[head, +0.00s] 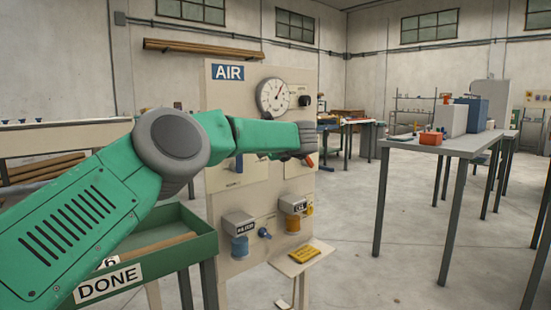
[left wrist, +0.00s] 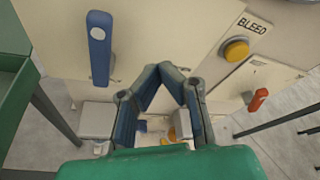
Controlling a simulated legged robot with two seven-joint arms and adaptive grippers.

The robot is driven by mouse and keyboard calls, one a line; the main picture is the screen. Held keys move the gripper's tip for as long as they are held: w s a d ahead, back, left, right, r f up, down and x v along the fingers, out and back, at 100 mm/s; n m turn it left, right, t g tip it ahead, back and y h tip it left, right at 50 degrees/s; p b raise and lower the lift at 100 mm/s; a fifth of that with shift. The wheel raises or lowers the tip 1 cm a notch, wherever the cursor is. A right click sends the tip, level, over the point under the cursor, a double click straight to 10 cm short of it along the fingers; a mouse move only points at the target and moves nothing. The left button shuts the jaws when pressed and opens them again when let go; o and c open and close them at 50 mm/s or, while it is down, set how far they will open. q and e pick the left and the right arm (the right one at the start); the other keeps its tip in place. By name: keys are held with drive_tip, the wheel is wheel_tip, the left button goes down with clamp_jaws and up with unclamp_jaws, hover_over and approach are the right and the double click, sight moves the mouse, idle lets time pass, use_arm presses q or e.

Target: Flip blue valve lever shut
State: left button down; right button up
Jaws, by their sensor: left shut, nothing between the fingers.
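The blue valve lever (left wrist: 98,48) points up along the panel in the left wrist view, left of my left gripper (left wrist: 173,72). In the head view only a small part of the lever (head: 239,163) shows below my green forearm. My left gripper (head: 306,140) is at the panel's right side in the head view, apart from the lever. Its fingers are closed together with nothing between them. A red lever (left wrist: 258,99) is to the right of the gripper. My right gripper is not in view.
The beige panel (head: 283,186) carries a gauge (head: 272,97), a yellow BLEED button (left wrist: 236,50), two bowl units and a small blue knob (head: 264,233). A small shelf with a yellow pad (head: 306,252) juts out below. A green DONE tray (head: 190,252) stands at left.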

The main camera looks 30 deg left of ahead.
use_arm(q)
drive_tip(key=s+d, duration=0.5)
drive_tip(key=d, duration=0.2)
drive_tip(key=s+d+f+m+t+h, duration=0.1)
drive_tip(key=d+f+m+t+h, duration=0.2)
drive_tip(key=f+m, duration=0.75)
drive_tip(key=s+d+f+m+t+h, duration=0.15)
drive_tip(key=d+f+m, duration=0.25)
drive_tip(key=f+m, duration=0.65)
drive_tip(key=s+d+f+m+g+h, duration=0.1)
drive_tip(key=s+d+f+m+h, duration=0.15)
drive_tip(key=s+f+m, duration=0.65)
drive_tip(key=s+d+f+m+g+h, duration=0.1)
drive_tip(key=s+d+f+m+h, duration=0.15)
drive_tip(key=s+f+m, duration=0.65)
drive_tip(key=s+a+f+m+g+h, duration=0.1)
drive_tip(key=s+a+f+m+g, duration=0.25)
drive_tip(key=s, duration=0.65)
drive_tip(key=s+f+m+g+h, duration=0.1)
drive_tip(key=s+f+m+g, duration=0.25)
drive_tip(key=s+m, duration=0.55)
drive_tip(key=s+a+f+m+g+h, duration=0.1)
drive_tip(key=s+f+m+g, duration=0.2)
drive_tip(key=s, duration=0.9)
wheel_tip(320, 180, up, 12)
drive_tip(key=s+p, duration=0.1)
drive_tip(key=p, duration=1.3)
drive_tip(key=shift+s+a+r, duration=0.2)
drive_tip(key=shift+s+a, duration=0.05)
